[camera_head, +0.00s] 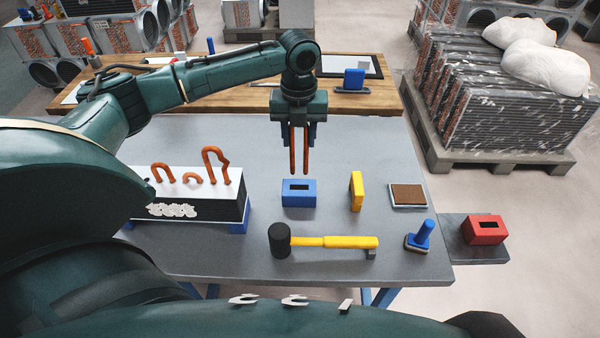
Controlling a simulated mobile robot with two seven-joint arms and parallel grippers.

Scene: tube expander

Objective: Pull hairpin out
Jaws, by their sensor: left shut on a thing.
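My left gripper (299,134) points down and is shut on a copper-orange hairpin (305,152). The hairpin's two legs hang down side by side, and its upper part is hidden in the gripper. In the picture the leg ends sit just above a blue block (299,199) with a dark slot; I cannot tell the exact gap. A white and black coil unit (235,208) stands on the table at the left. Orange bent tubes (215,151) stick up from its top, one taller than the others. My right gripper is not in view.
The grey table (400,258) holds a black and yellow mallet (335,241), a yellow block (356,190), a framed brown pad (407,195) and a blue-handled tool (421,236). A red block (484,230) sits on a side shelf. A wooden table (225,100) stands behind.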

